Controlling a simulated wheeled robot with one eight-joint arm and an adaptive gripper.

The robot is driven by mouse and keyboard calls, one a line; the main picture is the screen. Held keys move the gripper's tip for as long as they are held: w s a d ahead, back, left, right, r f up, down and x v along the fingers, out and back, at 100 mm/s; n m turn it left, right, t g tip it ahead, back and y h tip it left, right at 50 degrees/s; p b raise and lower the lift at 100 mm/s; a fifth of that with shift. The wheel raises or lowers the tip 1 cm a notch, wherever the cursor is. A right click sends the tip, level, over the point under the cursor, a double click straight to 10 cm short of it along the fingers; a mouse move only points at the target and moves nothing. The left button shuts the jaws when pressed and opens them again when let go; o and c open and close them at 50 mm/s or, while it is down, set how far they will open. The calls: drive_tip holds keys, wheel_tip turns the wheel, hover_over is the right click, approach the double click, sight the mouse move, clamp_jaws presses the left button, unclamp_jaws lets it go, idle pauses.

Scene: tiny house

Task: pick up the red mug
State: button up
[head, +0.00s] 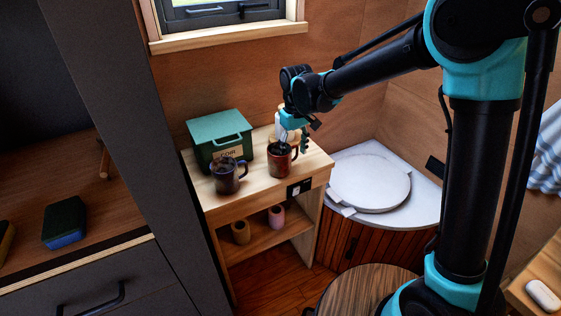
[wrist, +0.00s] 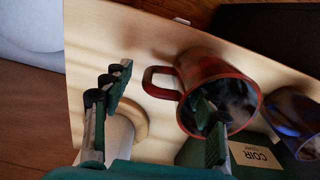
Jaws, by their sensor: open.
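The red mug (head: 279,163) stands upright on a small wooden shelf unit, beside a dark mug (head: 226,180). My gripper (head: 294,141) is open and points down at the red mug from above. In the wrist view, the red mug (wrist: 207,67) shows its open mouth, with its handle toward the left. One finger of my gripper (wrist: 163,98) overlaps the mug's mouth and seems to reach into it. The other finger is outside, left of the handle. I cannot tell whether either finger touches the mug.
A green box (head: 204,131) labelled COIR stands behind the mugs; the dark mug (wrist: 297,112) is close by in the wrist view. A pale round object (head: 284,118) is behind my gripper. A white round lid (head: 370,182) lies right of the shelf unit. Two small rolls sit below.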

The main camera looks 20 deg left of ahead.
wheel_tip(320, 180, down, 2)
drive_tip(key=shift+f, duration=0.1)
clamp_jaws()
idle(0.5)
